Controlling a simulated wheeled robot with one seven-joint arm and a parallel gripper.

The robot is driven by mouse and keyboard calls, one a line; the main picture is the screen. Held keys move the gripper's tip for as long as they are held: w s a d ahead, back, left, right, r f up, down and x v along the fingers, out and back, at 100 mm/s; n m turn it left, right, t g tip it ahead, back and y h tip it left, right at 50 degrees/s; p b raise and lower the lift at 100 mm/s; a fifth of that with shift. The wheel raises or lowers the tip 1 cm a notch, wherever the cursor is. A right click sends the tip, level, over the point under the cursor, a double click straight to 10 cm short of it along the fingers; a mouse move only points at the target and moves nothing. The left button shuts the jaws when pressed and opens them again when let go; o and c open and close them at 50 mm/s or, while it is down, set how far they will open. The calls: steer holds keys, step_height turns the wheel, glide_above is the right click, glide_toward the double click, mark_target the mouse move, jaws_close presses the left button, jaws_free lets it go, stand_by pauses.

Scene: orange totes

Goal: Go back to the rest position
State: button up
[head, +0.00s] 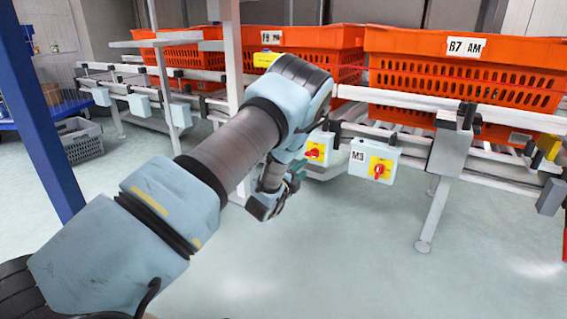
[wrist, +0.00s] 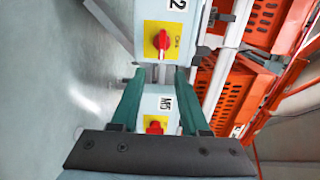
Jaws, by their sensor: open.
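My arm reaches from the lower left to the middle of the head view. My gripper (head: 296,176) hangs in the air in front of the rack and is partly hidden by my own wrist. In the wrist view my gripper (wrist: 158,74) shows two green fingers spread apart with nothing held. Between and beyond them are a box marked M5 (wrist: 153,99) and a box with a label ending in 2 (wrist: 182,28), each with a red knob on a yellow plate. I cannot tell whether the fingers touch them.
A box marked M3 (head: 374,160) and another switch box (head: 318,148) hang on the rack's front rail. Orange totes (head: 470,85) stand above on the rack. A blue post (head: 40,110) and a grey crate (head: 82,141) are at left. The floor (head: 330,260) in front is clear.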

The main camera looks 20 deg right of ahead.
steer(key=w+a+r+n+t+y+p, duration=0.1)
steer(key=w+a+r+n+y+p, duration=0.15)
steer(key=w+a+n+y, duration=0.35)
steer(key=w+a+r+n+t+y+p, duration=0.1)
steer(key=a+r+n, duration=0.25)
steer(key=a, duration=0.45)
steer(key=s+a+r+n+g+y+p, duration=0.1)
steer(key=s+a+r+n+g+y, duration=0.2)
steer(key=a, duration=0.4)
steer(key=a+r+n+y+p, duration=0.25)
steer(key=a+n, duration=0.25)
steer(key=a, duration=0.3)
steer(key=s+a+r+n+g+y+p, duration=0.1)
steer(key=s+a+r+n+g+p, duration=0.15)
steer(key=s+a+r+n, duration=0.4)
steer(key=s+a+r+n+g+p, duration=0.1)
steer(key=s+a+g, duration=0.25)
steer(key=s, duration=0.65)
steer(key=s+a+r+n+g+y+p, duration=0.1)
steer(key=s+a+r+n+g, duration=0.15)
steer(key=s+a, duration=0.45)
step_height(320, 180, up, 37)
steer(key=d+p, duration=0.1)
steer(key=p, duration=3.5)
steer(key=shift+s+r+t+p, duration=0.15)
steer(key=shift+s+t+p, duration=0.2)
steer(key=shift+s+p, duration=0.1)
steer(key=shift+n, duration=0.25)
